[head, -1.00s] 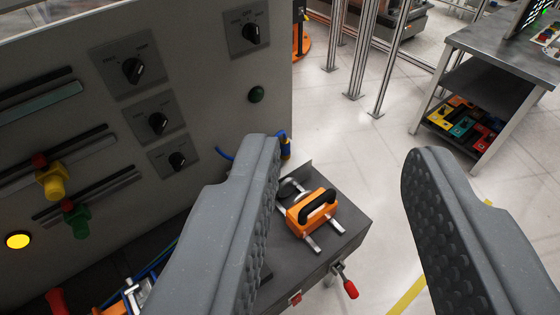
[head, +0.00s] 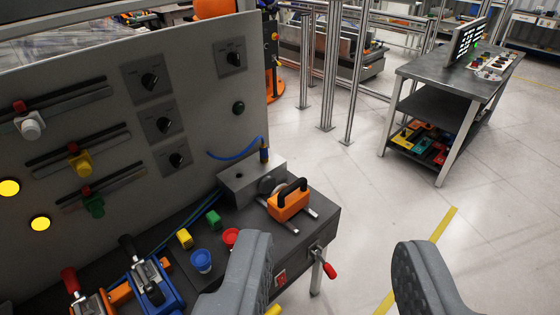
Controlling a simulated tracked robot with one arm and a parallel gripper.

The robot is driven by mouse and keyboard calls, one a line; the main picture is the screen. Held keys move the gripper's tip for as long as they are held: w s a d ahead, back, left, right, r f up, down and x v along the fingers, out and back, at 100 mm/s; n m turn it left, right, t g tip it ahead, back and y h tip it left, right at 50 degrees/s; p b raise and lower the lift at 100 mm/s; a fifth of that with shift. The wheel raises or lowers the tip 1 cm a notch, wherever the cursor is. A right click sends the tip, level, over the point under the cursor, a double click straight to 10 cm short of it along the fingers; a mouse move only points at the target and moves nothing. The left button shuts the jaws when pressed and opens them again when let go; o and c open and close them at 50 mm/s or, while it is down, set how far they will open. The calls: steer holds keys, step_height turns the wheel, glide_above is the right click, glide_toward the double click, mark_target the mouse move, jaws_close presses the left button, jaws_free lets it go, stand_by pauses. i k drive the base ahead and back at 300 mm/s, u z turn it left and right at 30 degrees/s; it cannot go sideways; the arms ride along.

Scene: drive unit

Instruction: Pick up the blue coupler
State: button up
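A blue round part (head: 201,260), which looks like the blue coupler, stands on the dark bench (head: 190,225) below the grey panel. It is left of my gripper's left finger, with a clear gap between them. My gripper (head: 332,262) is open and empty, its two grey fingers wide apart at the bottom of the view. The left finger hides part of the bench to the right of the blue part. A red round part (head: 231,237) stands right beside the blue one, close to the left fingertip.
Yellow (head: 185,238) and green (head: 213,220) blocks stand behind the blue part. Orange-and-blue clamps (head: 153,286) are at its left. An orange block with a black handle (head: 289,203) sits on the bench's right end. A red-handled lever (head: 328,269) sticks out in front.

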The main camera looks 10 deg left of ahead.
mark_target(264, 149)
steer(key=z, duration=1.9)
steer(key=i, duration=1.25)
steer(key=u, duration=2.3)
steer(key=i, duration=1.05)
